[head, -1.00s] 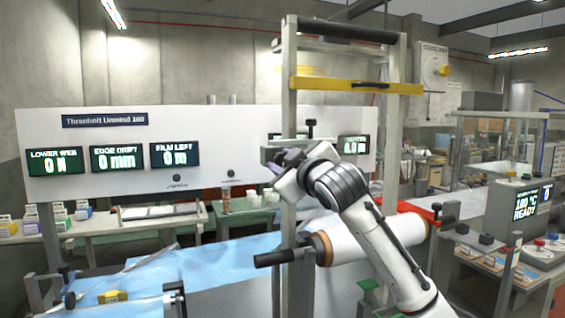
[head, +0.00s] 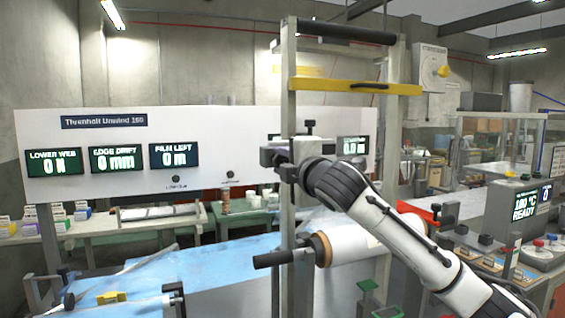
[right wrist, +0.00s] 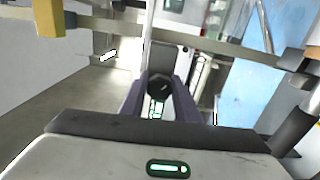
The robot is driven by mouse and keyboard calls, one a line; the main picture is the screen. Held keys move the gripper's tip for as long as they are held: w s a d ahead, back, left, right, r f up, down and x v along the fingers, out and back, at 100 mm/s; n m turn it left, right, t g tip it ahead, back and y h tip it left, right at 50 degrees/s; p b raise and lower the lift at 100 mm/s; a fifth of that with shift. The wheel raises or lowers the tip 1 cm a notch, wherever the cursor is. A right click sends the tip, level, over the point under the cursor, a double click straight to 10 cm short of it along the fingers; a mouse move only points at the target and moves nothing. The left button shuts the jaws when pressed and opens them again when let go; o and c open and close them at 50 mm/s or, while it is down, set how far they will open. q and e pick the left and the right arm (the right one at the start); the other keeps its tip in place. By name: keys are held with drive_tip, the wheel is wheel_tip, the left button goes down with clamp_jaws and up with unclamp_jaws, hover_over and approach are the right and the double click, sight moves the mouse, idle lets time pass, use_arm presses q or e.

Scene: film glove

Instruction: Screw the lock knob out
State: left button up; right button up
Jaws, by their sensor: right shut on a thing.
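The lock knob (right wrist: 161,88) is a dark round knob between my right gripper's purple fingers in the right wrist view. My right gripper (right wrist: 160,92) is shut on it. In the head view my right gripper (head: 284,160) is at the upright grey post of the unwind stand (head: 288,205), above the film roll. The fingers and the knob between them are mostly hidden there by the post and my wrist. My left gripper is not in view.
A white film roll (head: 362,243) on an orange core lies below my right arm, with a black handle (head: 273,259) sticking out left. A yellow bar (head: 355,87) crosses the stand above. A white display panel (head: 110,185) stands behind. A blue film-covered table (head: 215,265) is at lower left.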

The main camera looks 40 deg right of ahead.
drive_tip(key=n, duration=0.6)
drive_tip(key=shift+r+n, duration=0.3)
drive_tip(key=n, duration=0.6)
drive_tip(key=shift+r, duration=0.1)
drive_tip(key=shift+n, duration=0.4)
drive_tip(key=o, duration=0.9)
drive_tip(key=shift+o, duration=0.8)
drive_tip(key=shift+w+f, duration=0.15)
drive_tip(key=shift+f, duration=0.05)
drive_tip(key=shift+s+a+f, duration=0.1)
drive_tip(key=shift+s+a, duration=0.05)
drive_tip(key=shift+s, duration=0.2)
drive_tip(key=b+v, duration=0.2)
drive_tip(key=v, duration=0.7)
drive_tip(key=shift+s, duration=0.4)
